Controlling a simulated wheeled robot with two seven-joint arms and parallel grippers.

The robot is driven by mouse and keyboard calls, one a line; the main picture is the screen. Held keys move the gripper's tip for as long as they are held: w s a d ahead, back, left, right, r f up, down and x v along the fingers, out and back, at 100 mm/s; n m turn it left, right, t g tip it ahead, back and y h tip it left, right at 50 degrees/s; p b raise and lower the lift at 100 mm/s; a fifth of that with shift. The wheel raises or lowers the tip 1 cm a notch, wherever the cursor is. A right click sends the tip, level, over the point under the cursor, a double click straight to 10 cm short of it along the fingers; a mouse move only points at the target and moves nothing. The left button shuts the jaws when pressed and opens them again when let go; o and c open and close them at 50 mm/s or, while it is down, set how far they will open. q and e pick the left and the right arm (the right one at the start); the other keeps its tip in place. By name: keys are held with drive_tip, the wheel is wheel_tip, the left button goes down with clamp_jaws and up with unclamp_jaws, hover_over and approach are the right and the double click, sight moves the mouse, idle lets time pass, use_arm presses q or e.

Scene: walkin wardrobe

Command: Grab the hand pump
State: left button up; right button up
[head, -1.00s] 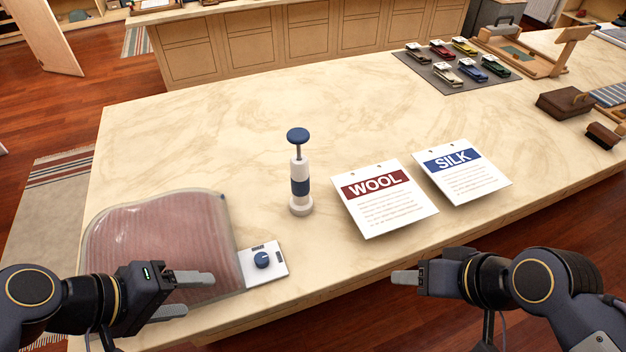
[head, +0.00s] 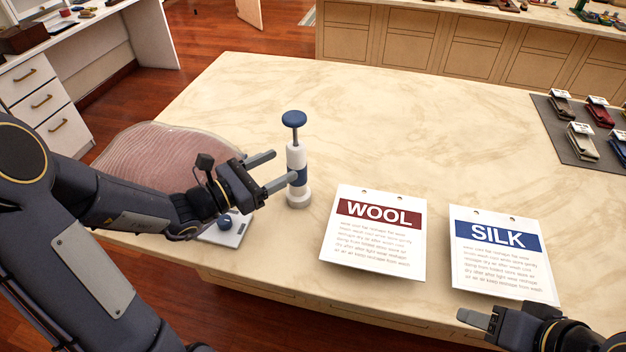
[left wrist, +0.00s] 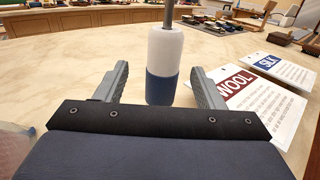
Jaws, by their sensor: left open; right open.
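The hand pump (head: 297,160) stands upright on the marble-look table, with a blue knob on a grey rod, a white body with a blue band, and a white round base. In the left wrist view the pump (left wrist: 164,60) is centred just ahead of my fingers. My left gripper (head: 268,172) is open, its fingertips at the pump's left side near the blue band; contact cannot be told. It also shows in the left wrist view (left wrist: 157,85). My right gripper (head: 476,319) is open, low at the right by the table's front edge, away from the pump.
A WOOL card (head: 372,240) and a SILK card (head: 505,258) lie right of the pump. A pink vacuum-type bag (head: 150,150) with a dial valve unit (head: 238,235) lies left, partly under my left arm. Clips (head: 585,145) sit on a grey mat far right. The table behind the pump is clear.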

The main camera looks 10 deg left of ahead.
sight(305, 153)
use_arm(q)
drive_tip(key=x, duration=0.6)
drive_tip(key=shift+d+r+p, duration=0.3)
drive_tip(key=shift+d, duration=0.05)
drive_tip(key=shift+w+d, duration=0.35)
drive_tip(key=shift+w, duration=0.1)
clamp_jaws()
